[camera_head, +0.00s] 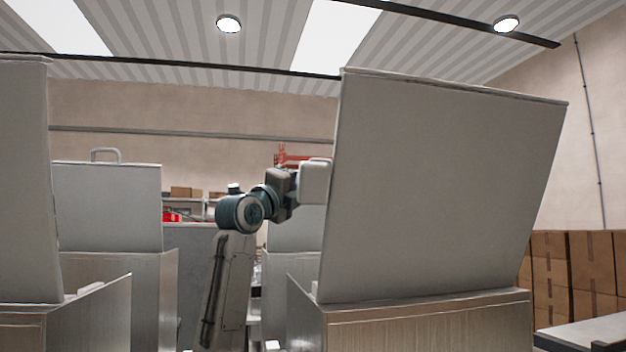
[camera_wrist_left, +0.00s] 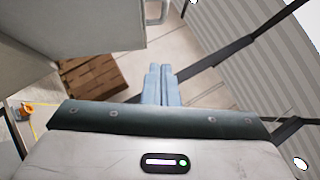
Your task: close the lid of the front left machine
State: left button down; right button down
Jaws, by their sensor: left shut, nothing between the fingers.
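Two near machines stand with lids raised. At the left edge of the head view is one machine (camera_head: 22,330) with its lid (camera_head: 22,180) upright. Right of centre is another machine (camera_head: 430,325), its large lid (camera_head: 440,190) up and leaning right. I cannot tell for sure which is the front left machine. My left arm rises between them, its wrist passing behind the right-of-centre lid, which hides the fingers. In the left wrist view my left gripper (camera_wrist_left: 161,82) is shut and empty. A grey panel (camera_wrist_left: 90,25) with a handle (camera_wrist_left: 157,10) lies beyond, apart from the fingertips. My right gripper is out of view.
Farther back, a machine (camera_head: 120,290) has its lid (camera_head: 107,205) up, with a handle on top. Another raised lid (camera_head: 292,232) shows partly behind my arm. Cardboard boxes (camera_head: 580,275) are stacked at the right, near a grey tabletop (camera_head: 590,335).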

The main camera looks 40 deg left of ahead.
pick_arm(q)
jog(key=a+r+p+x, duration=0.1)
jog(key=a+p+x, duration=0.1)
jog(key=p+x, duration=0.7)
jog(key=x, duration=0.3)
jog(key=shift+a+r, duration=0.2)
jog(key=shift+a, duration=0.1)
